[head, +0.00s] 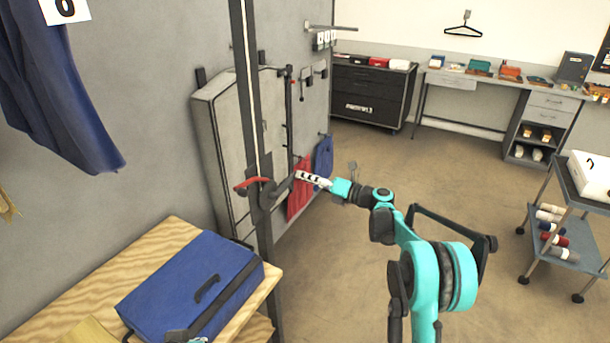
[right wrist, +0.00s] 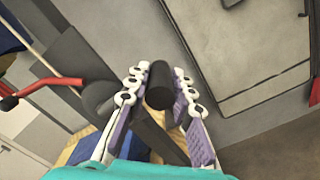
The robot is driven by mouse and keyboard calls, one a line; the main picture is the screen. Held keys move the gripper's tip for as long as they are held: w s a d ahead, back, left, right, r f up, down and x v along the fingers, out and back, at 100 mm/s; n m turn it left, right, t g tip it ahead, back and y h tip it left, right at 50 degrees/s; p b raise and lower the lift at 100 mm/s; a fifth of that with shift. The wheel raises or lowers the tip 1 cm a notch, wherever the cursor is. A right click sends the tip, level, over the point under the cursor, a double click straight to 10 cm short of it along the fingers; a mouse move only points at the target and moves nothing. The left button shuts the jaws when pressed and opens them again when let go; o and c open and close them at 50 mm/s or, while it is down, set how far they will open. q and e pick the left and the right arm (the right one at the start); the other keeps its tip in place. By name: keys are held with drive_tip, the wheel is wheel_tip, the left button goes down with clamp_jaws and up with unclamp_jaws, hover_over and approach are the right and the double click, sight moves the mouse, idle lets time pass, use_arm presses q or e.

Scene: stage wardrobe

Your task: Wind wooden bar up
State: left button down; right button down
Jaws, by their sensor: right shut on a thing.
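A dark winch (head: 266,192) sits on a tall dark post (head: 247,100) by the grey wall, with a red lever (head: 252,182) on its left side; the lever also shows in the right wrist view (right wrist: 38,87). My right gripper (head: 300,176) reaches the winch from the right. In the right wrist view, its fingers (right wrist: 160,90) are shut around the black crank grip (right wrist: 160,80), whose end sticks out between the pads. The wooden bar is not recognizable in these views. A small teal and grey part, likely of my left gripper (head: 186,337), shows at the bottom edge; its fingers are unclear.
A blue case (head: 195,285) lies on a wooden table (head: 165,240) at lower left. A blue garment (head: 55,90) hangs at upper left. A grey panel (head: 215,140) stands behind the post. A cart (head: 570,255) is at right; the middle floor is clear.

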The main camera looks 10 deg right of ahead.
drive_tip(key=s+a+f+m+b, duration=0.1)
drive_tip(key=s+f+m+b, duration=0.1)
drive_tip(key=f, duration=0.3)
drive_tip(key=s+a+f+m+b, duration=0.1)
drive_tip(key=a+f+m+b, duration=0.1)
drive_tip(key=f+m+b, duration=0.1)
drive_tip(key=shift+s+f+m, duration=0.35)
drive_tip(key=shift+f+m, duration=0.15)
drive_tip(key=shift+f, duration=0.9)
drive_tip(key=shift+a, duration=0.15)
drive_tip(key=c, duration=1.3)
unclamp_jaws()
drive_tip(key=shift+w+a+f, duration=0.1)
drive_tip(key=shift+w+a, duration=0.05)
drive_tip(key=shift+a, duration=0.05)
drive_tip(key=shift+d, duration=0.1)
